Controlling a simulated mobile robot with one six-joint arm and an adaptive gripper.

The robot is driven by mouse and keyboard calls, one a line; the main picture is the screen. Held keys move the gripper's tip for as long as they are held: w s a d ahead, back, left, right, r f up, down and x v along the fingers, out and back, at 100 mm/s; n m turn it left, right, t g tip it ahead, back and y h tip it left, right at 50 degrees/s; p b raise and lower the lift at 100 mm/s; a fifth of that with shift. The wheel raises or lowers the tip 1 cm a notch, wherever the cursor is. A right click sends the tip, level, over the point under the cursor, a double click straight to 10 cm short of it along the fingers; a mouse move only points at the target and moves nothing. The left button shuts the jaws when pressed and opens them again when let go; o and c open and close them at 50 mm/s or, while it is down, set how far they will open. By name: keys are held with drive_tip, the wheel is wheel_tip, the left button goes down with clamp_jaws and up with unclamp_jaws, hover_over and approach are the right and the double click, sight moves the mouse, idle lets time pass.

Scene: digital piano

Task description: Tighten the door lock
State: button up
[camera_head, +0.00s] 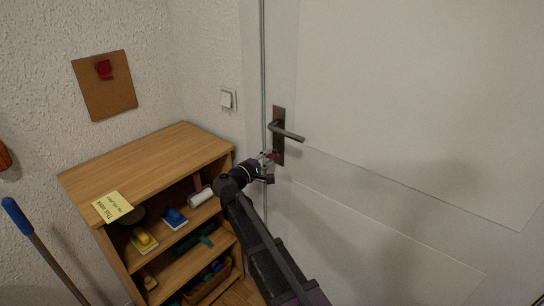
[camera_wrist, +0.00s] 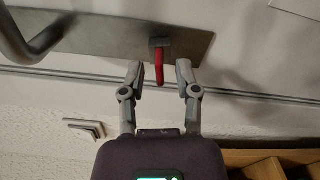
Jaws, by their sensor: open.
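The white door (camera_head: 400,90) carries a dark metal lock plate (camera_head: 279,113) with a lever handle (camera_head: 288,132). In the wrist view the plate (camera_wrist: 110,38) runs across the top, with the handle (camera_wrist: 22,42) at the left. A red key-like piece (camera_wrist: 159,66) sits in the lock on the plate; a bit of red (camera_head: 272,156) also shows in the head view. My gripper (camera_wrist: 159,72) is open, with one fingertip on each side of the red piece and visible gaps on both sides. In the head view my gripper (camera_head: 268,167) is just below the handle.
A wooden shelf unit (camera_head: 140,160) stands left of the door, close to my arm, holding brushes and a basket. A yellow note (camera_head: 113,206) lies on its top. A light switch (camera_head: 228,99) is on the wall beside the door frame. A blue-handled stick (camera_head: 18,216) leans at left.

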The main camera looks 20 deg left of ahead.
drive_tip(key=shift+w+d, duration=0.1)
drive_tip(key=shift+w, duration=0.05)
idle(0.4)
clamp_jaws()
